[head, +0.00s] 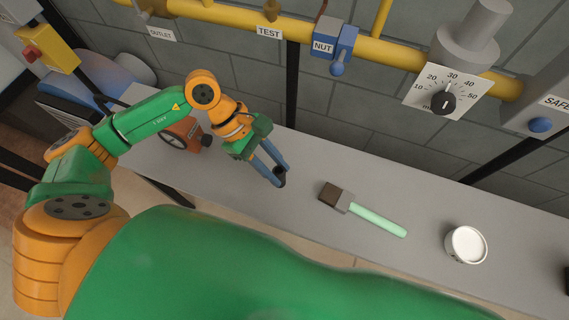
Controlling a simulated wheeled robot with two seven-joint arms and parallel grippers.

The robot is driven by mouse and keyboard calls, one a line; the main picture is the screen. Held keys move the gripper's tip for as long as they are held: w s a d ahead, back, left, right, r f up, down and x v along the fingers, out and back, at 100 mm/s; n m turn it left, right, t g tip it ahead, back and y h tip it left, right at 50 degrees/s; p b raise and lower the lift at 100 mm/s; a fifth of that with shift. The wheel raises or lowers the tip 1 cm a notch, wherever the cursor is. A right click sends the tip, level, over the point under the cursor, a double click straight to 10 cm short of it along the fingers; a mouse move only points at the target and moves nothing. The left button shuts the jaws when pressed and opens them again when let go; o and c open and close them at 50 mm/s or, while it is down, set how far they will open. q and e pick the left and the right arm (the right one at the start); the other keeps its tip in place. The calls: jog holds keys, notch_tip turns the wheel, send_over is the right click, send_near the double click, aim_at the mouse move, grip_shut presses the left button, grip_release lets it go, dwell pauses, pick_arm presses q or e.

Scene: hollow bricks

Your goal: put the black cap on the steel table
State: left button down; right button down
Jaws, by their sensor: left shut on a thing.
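My left gripper (281,176) is shut on a small black thing, which looks like the black cap (280,171). The cap sits between the blue fingertips and is mostly hidden by them. The fingers point down over the grey steel table (225,190), left of the brush. I cannot tell whether the cap touches the table top or is a little above it. My right gripper is not in view.
A brush with a pale green handle (377,219) lies mid-table, and a white round tub (466,245) stands to its right. An orange object (182,132) is behind my left forearm. A yellow pipe (380,52) runs along the wall. Table between gripper and brush is clear.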

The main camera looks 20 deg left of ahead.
aim_at(283, 168)
pick_arm(q)
jog(key=shift+w+d+f, duration=0.25)
jog(key=shift+w+f, duration=0.25)
jog(key=shift+f, duration=0.15)
jog(key=shift+w+d+f, duration=0.25)
jog(key=shift+w+f, duration=0.2)
jog(key=shift+f, duration=0.15)
notch_tip(283, 168, down, 3)
jog(key=shift+r+p, duration=0.1)
jog(key=shift+p, duration=0.65)
jog(key=shift+f, duration=0.35)
jog(key=shift+w+f, duration=0.1)
jog(key=shift+f, duration=0.05)
jog(key=c, duration=1)
grip_release()
jog(key=shift+f+b, duration=0.1)
jog(key=shift+b, duration=0.25)
jog(key=o, duration=0.4)
jog(key=shift+r, duration=0.25)
jog(key=b+v, duration=0.3)
jog(key=v, duration=0.9)
